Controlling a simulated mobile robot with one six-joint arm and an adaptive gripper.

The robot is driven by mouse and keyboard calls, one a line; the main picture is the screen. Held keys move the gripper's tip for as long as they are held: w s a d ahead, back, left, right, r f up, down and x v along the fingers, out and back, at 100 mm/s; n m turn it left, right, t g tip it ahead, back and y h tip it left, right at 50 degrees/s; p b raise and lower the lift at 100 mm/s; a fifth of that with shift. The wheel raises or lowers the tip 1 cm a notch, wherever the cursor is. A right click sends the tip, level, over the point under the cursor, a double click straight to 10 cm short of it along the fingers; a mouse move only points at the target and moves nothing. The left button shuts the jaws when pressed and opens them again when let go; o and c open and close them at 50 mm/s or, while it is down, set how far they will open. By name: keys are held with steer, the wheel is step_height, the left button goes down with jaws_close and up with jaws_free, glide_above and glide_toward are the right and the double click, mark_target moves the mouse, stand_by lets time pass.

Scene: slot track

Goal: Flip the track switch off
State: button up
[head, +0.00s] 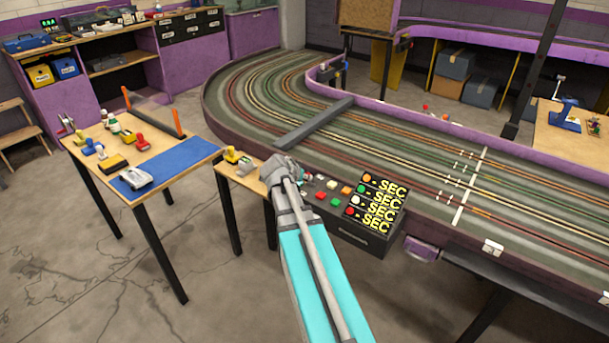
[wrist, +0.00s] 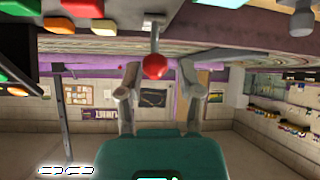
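The track switch, a thin metal lever with a red ball tip (wrist: 155,66), shows in the wrist view, where it hangs from a light plate at the top. My gripper (wrist: 158,82) is open, with one finger on each side of the red ball. Gaps show between the ball and both fingers, so it is not gripped. In the head view my gripper (head: 284,168) is at the left end of the dark control box (head: 365,238). It hides the lever there.
The control box carries coloured buttons (head: 333,195) and yellow "SEC" readouts (head: 383,200) just right of my gripper. The slot track (head: 390,140) runs close behind. A small wooden stand (head: 243,178) and a cluttered table (head: 185,155) stand to the left.

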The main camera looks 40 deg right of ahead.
steer(key=p+v, duration=0.7)
steer(key=v, duration=0.4)
steer(key=shift+s+a+r, duration=0.15)
steer(key=shift+a+r, duration=0.05)
steer(key=shift+r, duration=0.15)
stand_by(1.1)
stand_by(0.8)
steer(key=s+a+n+g+y+p, duration=0.2)
steer(key=s+a+n+y, duration=0.2)
steer(key=a, duration=0.8)
steer(key=s+a+f+n+g+y+p, duration=0.1)
steer(key=s+a+n+g+y+p, duration=0.1)
steer(key=a+n, duration=0.6)
steer(key=s+a+y+p, duration=0.1)
steer(key=s+a+y, duration=0.1)
steer(key=a+y, duration=0.1)
steer(key=shift+s+a+f+p, duration=0.25)
steer(key=shift+a+p, duration=0.1)
steer(key=shift+a, duration=0.5)
